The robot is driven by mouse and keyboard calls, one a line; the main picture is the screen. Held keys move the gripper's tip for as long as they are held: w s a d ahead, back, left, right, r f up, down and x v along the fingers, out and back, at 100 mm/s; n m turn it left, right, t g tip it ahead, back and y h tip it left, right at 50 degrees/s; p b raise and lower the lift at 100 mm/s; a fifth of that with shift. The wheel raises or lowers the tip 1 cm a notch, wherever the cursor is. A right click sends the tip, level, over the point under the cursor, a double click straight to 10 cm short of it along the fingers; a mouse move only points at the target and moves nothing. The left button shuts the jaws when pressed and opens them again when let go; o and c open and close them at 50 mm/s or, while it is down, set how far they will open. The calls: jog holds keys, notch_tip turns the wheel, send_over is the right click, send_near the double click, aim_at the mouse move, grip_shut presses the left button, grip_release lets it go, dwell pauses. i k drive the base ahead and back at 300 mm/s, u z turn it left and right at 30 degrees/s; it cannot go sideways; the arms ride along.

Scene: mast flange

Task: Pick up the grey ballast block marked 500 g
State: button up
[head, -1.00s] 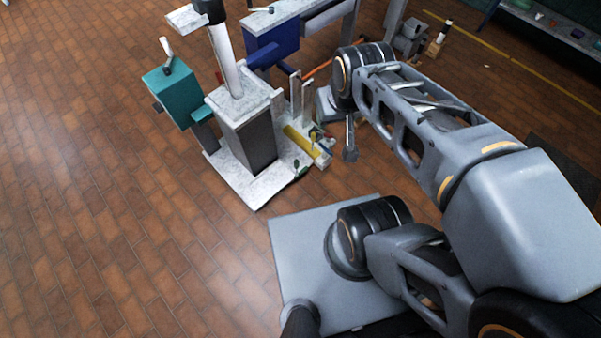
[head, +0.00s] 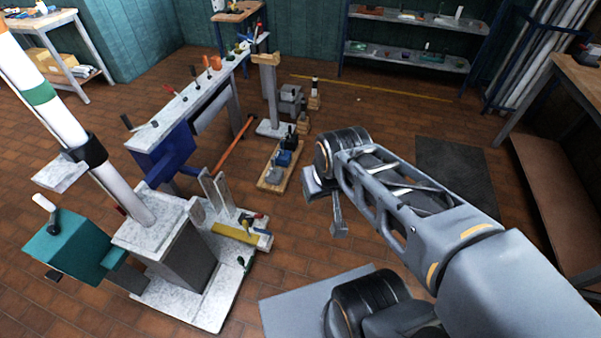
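No 500 g marking can be read in the head view, so I cannot single out the grey ballast block for sure. A wooden board (head: 268,184) on the floor left of my arm carries small dark and blue blocks (head: 284,157). Grey block-like objects (head: 291,100) stand on the floor behind it, beside a pale post. My gripper (head: 338,226) hangs from the arm's end, pointing down, right of the board and apart from it. I see only part of it, and its finger opening does not show.
A stone-topped pedestal with a white mast (head: 50,95) and teal box (head: 68,246) stands at left. A bench with a blue vise (head: 163,153) and an orange bar (head: 234,146) lie beyond. Shelves (head: 410,55) line the back; a workbench (head: 570,90) is right. Floor around the dark mat (head: 455,165) is clear.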

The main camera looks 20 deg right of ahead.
aim_at(274, 175)
jog(key=z, duration=0.75)
jog(key=i, duration=2.85)
jog(key=u, duration=3.35)
